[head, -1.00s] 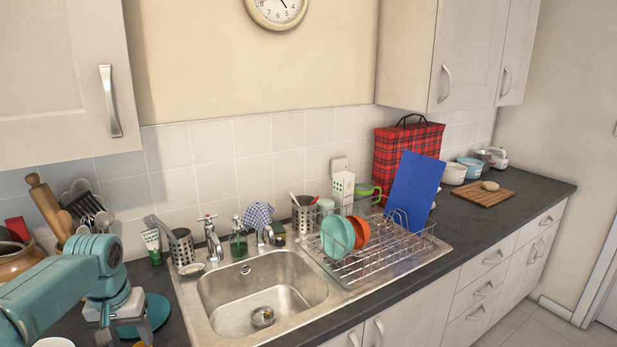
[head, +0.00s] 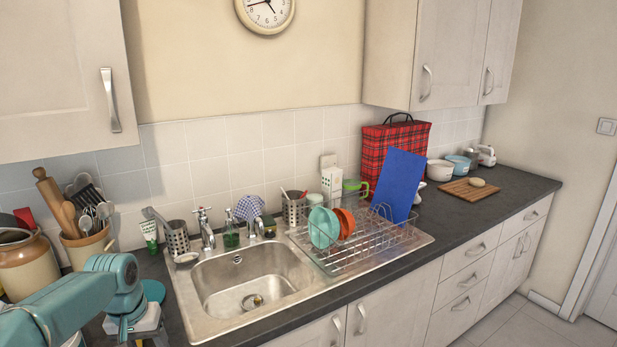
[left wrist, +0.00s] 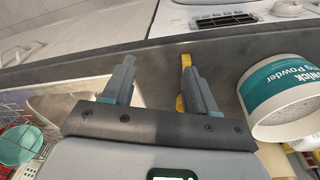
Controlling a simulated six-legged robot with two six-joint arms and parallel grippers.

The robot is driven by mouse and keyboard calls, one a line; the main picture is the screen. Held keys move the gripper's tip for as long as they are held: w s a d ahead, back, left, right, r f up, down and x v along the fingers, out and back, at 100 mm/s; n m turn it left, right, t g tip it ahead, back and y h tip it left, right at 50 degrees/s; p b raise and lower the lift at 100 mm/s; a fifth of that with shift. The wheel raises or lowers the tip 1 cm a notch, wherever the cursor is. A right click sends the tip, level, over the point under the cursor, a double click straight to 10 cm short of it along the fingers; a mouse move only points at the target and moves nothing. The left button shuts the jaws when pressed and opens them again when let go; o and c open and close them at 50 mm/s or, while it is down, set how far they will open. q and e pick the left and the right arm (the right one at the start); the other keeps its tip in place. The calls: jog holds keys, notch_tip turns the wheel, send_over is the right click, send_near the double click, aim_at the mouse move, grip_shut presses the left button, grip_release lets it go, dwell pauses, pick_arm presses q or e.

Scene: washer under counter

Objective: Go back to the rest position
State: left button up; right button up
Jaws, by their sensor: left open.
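My left arm comes in at the lower left of the head view, over the counter left of the sink. Its gripper end is low in that view and partly cut off by the bottom edge. In the left wrist view my left gripper (left wrist: 158,85) is open, with its two fingers apart and nothing held between them. A narrow yellow item (left wrist: 184,70) shows beside the right-hand finger; I cannot tell what it is or whether it touches. My right gripper is in neither view.
A washing powder tub (left wrist: 285,90) stands close right of the gripper in the left wrist view. The sink (head: 250,285), dish rack (head: 365,255) and utensil pot (head: 85,245) line the counter. The dark counter (head: 440,220) is clear near the rack's right side.

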pick_arm(q)
jog(key=s+d+f+h, duration=0.1)
jog(key=s+d+f, duration=0.1)
jog(key=d+f, duration=0.35)
jog(key=s+d+f+m+h, duration=0.1)
jog(key=s+d+f, duration=0.2)
jog(key=f, duration=0.5)
jog(key=s+d+f+h, duration=0.1)
jog(key=s+d+f, duration=0.1)
jog(key=d+f, duration=0.3)
jog(key=s+d+f, duration=0.2)
jog(key=s+f, duration=0.1)
jog(key=s, duration=0.4)
jog(key=s+d+f, duration=0.3)
jog(key=s, duration=0.4)
jog(key=s+d+f+n+g, duration=0.1)
jog(key=s+d+f, duration=0.1)
jog(key=s+f, duration=0.2)
jog(key=s, duration=0.3)
jog(key=shift+s+d+h, duration=0.15)
jog(key=shift+s+h, duration=0.1)
jog(key=shift+h, duration=0.15)
jog(key=shift+w+f, duration=0.1)
jog(key=shift+f, duration=0.05)
jog(key=c, duration=0.3)
